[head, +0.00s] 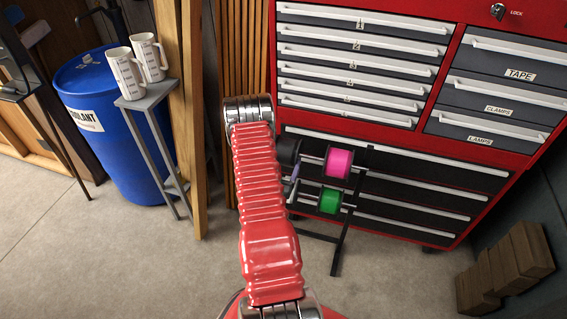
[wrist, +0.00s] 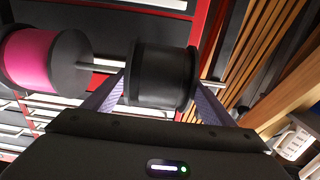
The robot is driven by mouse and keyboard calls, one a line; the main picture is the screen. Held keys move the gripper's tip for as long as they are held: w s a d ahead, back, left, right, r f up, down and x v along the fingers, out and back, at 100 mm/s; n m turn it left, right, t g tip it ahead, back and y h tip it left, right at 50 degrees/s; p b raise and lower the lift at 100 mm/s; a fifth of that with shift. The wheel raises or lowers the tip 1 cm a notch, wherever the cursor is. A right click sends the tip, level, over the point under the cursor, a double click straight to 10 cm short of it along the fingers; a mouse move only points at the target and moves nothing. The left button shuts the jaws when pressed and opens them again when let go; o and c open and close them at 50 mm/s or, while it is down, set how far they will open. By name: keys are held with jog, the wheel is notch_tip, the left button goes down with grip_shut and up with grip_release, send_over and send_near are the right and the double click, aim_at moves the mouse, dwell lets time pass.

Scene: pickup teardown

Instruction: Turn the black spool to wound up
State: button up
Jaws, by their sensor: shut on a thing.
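The black spool (wrist: 163,75) sits on a metal rod in the wrist view, beside the pink spool (wrist: 38,60). My gripper (wrist: 160,88) is shut on the black spool, with one finger on each side of it. In the head view my red arm reaches toward the spool rack (head: 338,240) and hides part of its left side. The pink spool (head: 339,162) is on the upper rod and a green spool (head: 330,201) is lower. I cannot tell how much is wound on the black spool.
A red tool chest (head: 480,140) with labelled drawers stands close behind the rack. A blue drum (head: 105,140) and a small grey stand (head: 150,97) with white mugs (head: 126,73) are at left. Wooden blocks (head: 505,270) lie at lower right. Open floor shows in front.

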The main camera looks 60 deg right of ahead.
jog(key=shift+c, duration=0.9)
jog(key=shift+f, duration=0.15)
jog(key=shift+f+h, duration=0.2)
jog(key=shift+h, duration=0.5)
jog(key=shift+w, duration=0.1)
jog(key=o, duration=1)
jog(key=shift+o, duration=0.2)
